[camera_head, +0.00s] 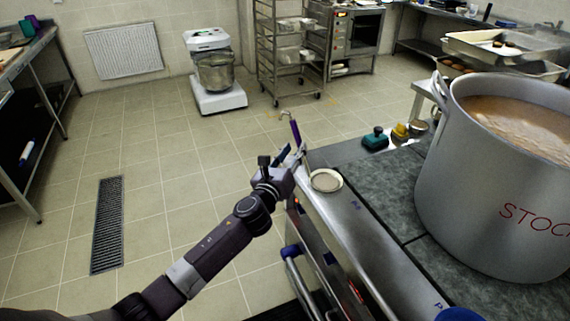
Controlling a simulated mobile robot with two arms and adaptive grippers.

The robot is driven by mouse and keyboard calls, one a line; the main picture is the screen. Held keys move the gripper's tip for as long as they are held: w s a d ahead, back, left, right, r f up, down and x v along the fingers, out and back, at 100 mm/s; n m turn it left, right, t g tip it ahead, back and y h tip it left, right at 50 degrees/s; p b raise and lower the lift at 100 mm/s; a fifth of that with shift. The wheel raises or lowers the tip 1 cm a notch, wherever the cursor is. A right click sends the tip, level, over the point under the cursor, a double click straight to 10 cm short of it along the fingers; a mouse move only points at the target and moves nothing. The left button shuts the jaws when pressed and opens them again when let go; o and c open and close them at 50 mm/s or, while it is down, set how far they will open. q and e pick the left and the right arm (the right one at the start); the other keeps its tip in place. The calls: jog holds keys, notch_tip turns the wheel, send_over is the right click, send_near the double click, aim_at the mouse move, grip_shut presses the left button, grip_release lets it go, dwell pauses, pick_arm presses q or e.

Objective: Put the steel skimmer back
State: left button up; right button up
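My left gripper (292,167) is at the left edge of the steel counter, beside a small round cream-rimmed dish (326,181). It appears shut around a utensil with a purple handle, which I take to be the steel skimmer (295,131). The handle stands up out of the gripper, slightly tilted, with a bent metal hook at its top. The skimmer's head is not visible; the gripper and counter edge hide the lower part. A large steel stockpot (489,205) full of brownish liquid stands on the right. My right gripper is not in view.
The steel counter strip (352,232) left of the grey stove top (385,186) is mostly clear. A dark green item (375,139) and a yellow one (400,132) sit behind the stove. A mixer (214,72) and a rack (285,50) stand farther back. Open floor lies left.

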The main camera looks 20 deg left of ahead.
pick_arm(q)
jog(key=s, duration=0.7)
jog(key=shift+s, duration=0.25)
jog(key=s+a+f+n+g+y, duration=0.15)
jog(key=f+n, duration=0.25)
jog(key=f, duration=0.8)
jog(key=s+a+f+n+g+h, duration=0.1)
jog(key=s+a+f+n+g, duration=0.2)
jog(key=f, duration=0.8)
jog(key=s+f+n+g, duration=0.2)
jog(key=s+f+n, duration=0.25)
jog(key=f, duration=0.45)
jog(key=s+f+n+g, duration=0.2)
jog(key=s+f+n, duration=0.1)
jog(key=s+f, duration=0.4)
jog(key=s+d+f+n+g, duration=0.2)
jog(key=s+f+n+g, duration=0.45)
jog(key=s+f, duration=1.25)
jog(key=s+d+f+n+g, duration=0.1)
jog(key=s+n, duration=0.3)
jog(key=s, duration=0.7)
jog(key=s+d+f+n+g, duration=0.1)
jog(key=s+n, duration=0.4)
jog(key=s, duration=0.6)
notch_tip(320, 180, down, 2)
jog(key=shift+d+f, duration=0.1)
jog(key=shift+d, duration=0.75)
